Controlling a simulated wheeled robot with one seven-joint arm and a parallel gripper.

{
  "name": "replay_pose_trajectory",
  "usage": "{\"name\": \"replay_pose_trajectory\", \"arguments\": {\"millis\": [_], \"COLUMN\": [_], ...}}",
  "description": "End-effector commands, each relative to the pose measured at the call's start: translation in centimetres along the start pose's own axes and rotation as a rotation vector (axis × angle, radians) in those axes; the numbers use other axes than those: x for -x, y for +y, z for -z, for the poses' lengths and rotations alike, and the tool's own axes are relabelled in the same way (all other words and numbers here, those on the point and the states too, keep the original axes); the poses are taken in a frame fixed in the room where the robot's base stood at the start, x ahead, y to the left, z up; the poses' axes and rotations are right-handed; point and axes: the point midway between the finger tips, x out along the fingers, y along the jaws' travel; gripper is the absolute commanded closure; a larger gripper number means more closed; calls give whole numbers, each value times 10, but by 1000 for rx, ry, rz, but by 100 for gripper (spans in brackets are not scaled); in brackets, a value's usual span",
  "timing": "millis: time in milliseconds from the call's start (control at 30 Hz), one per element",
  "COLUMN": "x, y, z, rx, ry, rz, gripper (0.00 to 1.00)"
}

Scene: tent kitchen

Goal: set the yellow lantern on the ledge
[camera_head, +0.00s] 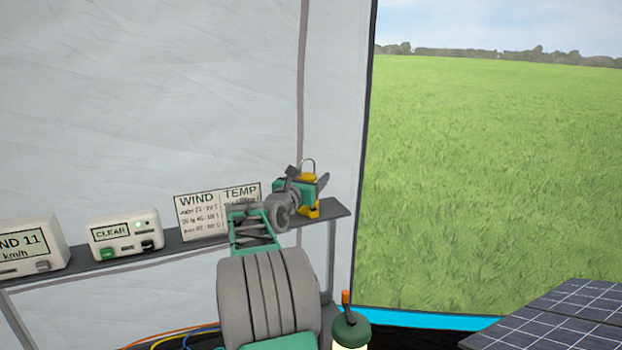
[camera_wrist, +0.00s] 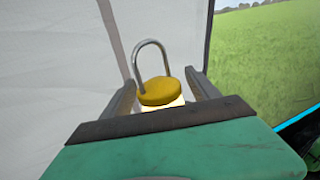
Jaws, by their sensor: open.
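The yellow lantern (camera_head: 314,211) stands upright at the right end of the grey ledge (camera_head: 334,208), its wire handle pointing up. In the wrist view the lantern's yellow cap (camera_wrist: 158,93) and grey handle show between the two fingers, with a glowing part below the cap. My gripper (camera_head: 307,177) is open, with one finger on either side of the lantern; it also shows in the wrist view (camera_wrist: 163,88). I cannot tell whether either finger touches it. The lantern's middle is partly hidden by my gripper in the head view.
On the ledge to the left are a WIND/TEMP card (camera_head: 200,215), a CLEAR box (camera_head: 125,233) and a wind meter (camera_head: 30,247). A green lamp with an orange top (camera_head: 351,328) stands low in front. Solar panels (camera_head: 560,315) lie at the lower right.

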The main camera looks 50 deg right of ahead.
Motion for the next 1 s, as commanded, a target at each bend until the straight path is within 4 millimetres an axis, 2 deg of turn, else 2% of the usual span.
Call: {"name": "replay_pose_trajectory", "arguments": {"millis": [300,400,567,1000], "x": [80,98,111,111], "y": [2,2,0,0], "z": [3,2,1,1], "rx": [-1,-1,-1,0], "ry": [-2,0,0,0], "rz": [-5,-5,-2,-1], "gripper": [30,30,30,30]}}
